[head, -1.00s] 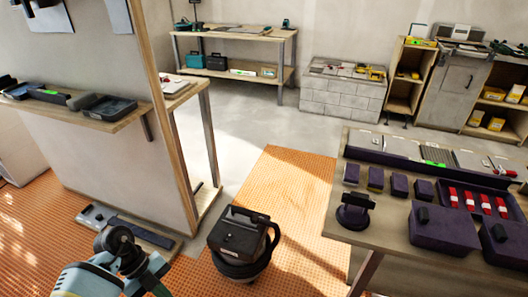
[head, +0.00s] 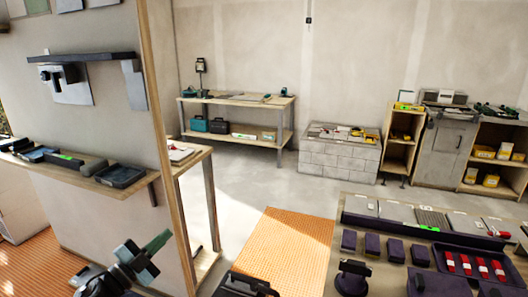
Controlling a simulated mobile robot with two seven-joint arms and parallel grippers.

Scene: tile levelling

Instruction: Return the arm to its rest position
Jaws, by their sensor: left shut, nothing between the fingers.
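My left gripper (head: 152,254) shows at the bottom left of the head view, with dark grey-green fingers. It is shut and empty. It stands in front of the grey partition wall (head: 105,215), below the wooden shelf on that wall. No task object is in its fingers.
The wooden shelf (head: 140,186) holds dark trays (head: 120,175). A table with dark purple boxes and red-and-white items in a tray (head: 476,268) stands at the right. Grey floor (head: 270,190) is clear in the middle.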

